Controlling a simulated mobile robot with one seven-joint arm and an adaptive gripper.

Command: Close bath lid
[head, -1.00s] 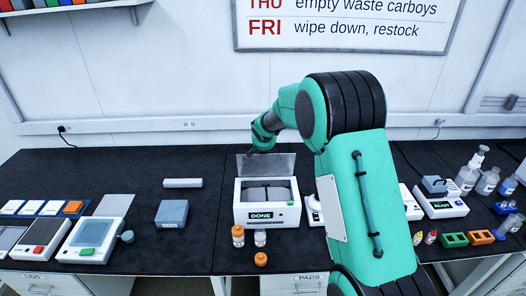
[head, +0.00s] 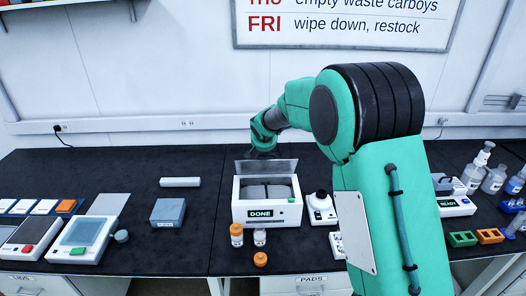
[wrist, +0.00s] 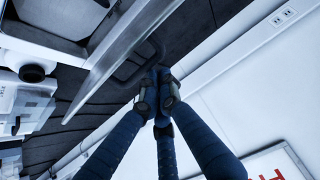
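The white bath (head: 266,213) with a "DONE" display stands at the middle of the bench. Its grey lid (head: 280,166) is open, raised along the bath's back edge, and grey contents show inside. My gripper (head: 262,154) is at the lid's upper edge from behind, its fingertips partly hidden in the head view. In the wrist view my gripper (wrist: 158,78) has its fingers drawn together with nothing seen between them. The lid's edge (wrist: 122,52) runs close beside them; I cannot tell whether they touch.
A grey-blue block (head: 168,212) lies to the left. The wall is close behind the bench, and the bench between block and bath is clear.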

